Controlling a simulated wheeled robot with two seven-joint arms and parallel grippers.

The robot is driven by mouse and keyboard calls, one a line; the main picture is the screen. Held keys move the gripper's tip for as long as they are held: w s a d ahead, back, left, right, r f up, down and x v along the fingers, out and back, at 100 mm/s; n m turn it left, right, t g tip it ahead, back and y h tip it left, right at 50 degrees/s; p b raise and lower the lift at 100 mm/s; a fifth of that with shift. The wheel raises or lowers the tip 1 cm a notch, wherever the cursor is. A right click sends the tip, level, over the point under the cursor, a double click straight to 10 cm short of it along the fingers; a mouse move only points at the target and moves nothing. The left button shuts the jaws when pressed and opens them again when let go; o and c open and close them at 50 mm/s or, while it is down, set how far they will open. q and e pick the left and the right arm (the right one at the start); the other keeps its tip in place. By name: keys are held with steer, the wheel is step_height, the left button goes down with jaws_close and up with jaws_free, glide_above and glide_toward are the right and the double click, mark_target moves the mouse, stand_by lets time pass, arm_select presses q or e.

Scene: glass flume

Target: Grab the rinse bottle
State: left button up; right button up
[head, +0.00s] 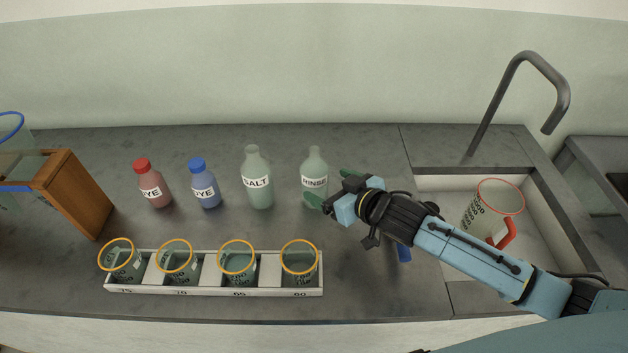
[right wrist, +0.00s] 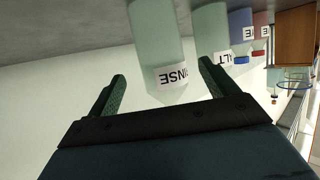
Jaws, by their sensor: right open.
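The rinse bottle (head: 316,164) is a pale green bottle with a white RINSE label. It stands upright on the counter, right of the salt bottle (head: 257,170). My right gripper (head: 329,190) is open and beside the rinse bottle's right side, with one finger overlapping its lower part in the head view. In the right wrist view the rinse bottle (right wrist: 157,42) appears upside down, in the gap between the spread fingers (right wrist: 163,84). I cannot tell whether a finger touches it. My left gripper is not in view.
Red (head: 150,185) and blue (head: 205,185) dye bottles stand left. A white rack (head: 215,290) with several orange-rimmed beakers lies in front. A sink (head: 548,235) holds a red-rimmed jug (head: 485,206) under a tap (head: 485,120).

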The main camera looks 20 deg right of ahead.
steer(key=shift+x, duration=3.2)
steer(key=shift+s+a, duration=0.1)
steer(key=shift+s, duration=0.05)
steer(key=c, duration=1.1)
